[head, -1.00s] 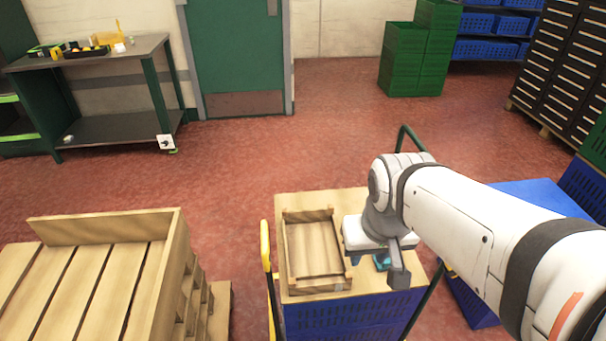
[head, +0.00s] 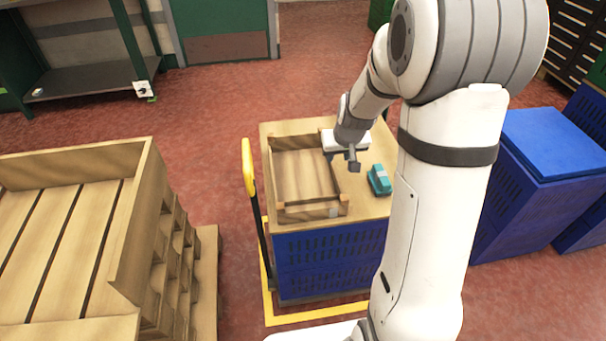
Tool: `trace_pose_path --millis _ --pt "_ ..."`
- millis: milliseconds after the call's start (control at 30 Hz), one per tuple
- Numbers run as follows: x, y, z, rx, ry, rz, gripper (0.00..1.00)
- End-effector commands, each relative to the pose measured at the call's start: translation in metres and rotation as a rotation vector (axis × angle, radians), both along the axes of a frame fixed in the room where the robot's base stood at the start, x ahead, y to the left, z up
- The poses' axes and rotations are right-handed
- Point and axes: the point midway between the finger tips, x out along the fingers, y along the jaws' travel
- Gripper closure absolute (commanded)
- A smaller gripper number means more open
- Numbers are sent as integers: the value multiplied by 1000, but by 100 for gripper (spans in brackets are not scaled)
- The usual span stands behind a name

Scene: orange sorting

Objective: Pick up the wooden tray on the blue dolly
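The wooden tray (head: 303,176) is a shallow open box with low walls and looks empty. It lies flat on a wooden board (head: 367,208) on top of the blue crates (head: 328,262) of the dolly (head: 315,313). My gripper (head: 341,161) points down at the tray's far right side. Its dark fingers show apart, one over the inside of the tray and one outside its right wall. I cannot tell whether either finger touches the wall. The gripper is open. My arm hides part of the board's right side.
A teal object (head: 379,179) sits on the board right of the tray. The dolly's yellow-and-black handle (head: 249,170) rises at its left. A large wooden pallet box (head: 140,225) stands left, blue crates (head: 550,150) right. Red floor is clear behind.

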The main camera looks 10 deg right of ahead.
Motion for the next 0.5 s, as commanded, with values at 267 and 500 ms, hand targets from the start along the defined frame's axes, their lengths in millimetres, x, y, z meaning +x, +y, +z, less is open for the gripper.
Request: trace_pose_path --millis 267,500 --pt "13 -1 -31 -1 -1 -3 68" --pt "24 0 -65 -1 1 -2 68"
